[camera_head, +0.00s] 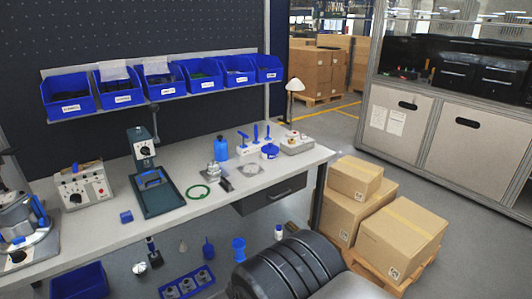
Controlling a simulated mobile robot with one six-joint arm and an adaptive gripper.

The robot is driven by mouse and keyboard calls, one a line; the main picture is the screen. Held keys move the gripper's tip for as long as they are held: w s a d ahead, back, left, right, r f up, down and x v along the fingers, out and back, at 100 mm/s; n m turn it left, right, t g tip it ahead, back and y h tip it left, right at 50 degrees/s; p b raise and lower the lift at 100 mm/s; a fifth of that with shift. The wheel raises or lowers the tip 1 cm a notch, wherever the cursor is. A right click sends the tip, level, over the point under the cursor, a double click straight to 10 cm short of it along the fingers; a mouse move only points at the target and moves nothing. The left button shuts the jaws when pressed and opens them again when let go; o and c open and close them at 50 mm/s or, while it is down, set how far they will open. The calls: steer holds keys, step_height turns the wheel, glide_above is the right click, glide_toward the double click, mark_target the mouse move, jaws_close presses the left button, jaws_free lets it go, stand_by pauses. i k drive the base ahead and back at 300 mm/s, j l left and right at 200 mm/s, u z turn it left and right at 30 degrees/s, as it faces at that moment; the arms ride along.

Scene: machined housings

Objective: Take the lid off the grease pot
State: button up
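A small round blue pot (269,152) stands on the bench towards its right end, in front of a stand of blue-handled tools (247,148). It looks like the grease pot, but it is too small for me to tell its lid from its body. A taller blue bottle (221,149) stands to its left. My gripper is not in view, and nothing visible touches the pot.
The grey bench (108,232) also carries a metal housing (214,171), a green ring (197,192), a press (158,190) and a control box (82,186). Blue bins (117,94) hang above. Cardboard boxes (400,236) stand right of the bench.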

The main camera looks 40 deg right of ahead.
mark_target(269, 149)
steer(key=i+l, duration=0.9)
steer(key=i, duration=0.2)
steer(key=i+l+z, duration=0.1)
steer(key=i+l, duration=0.8)
steer(key=i, duration=0.25)
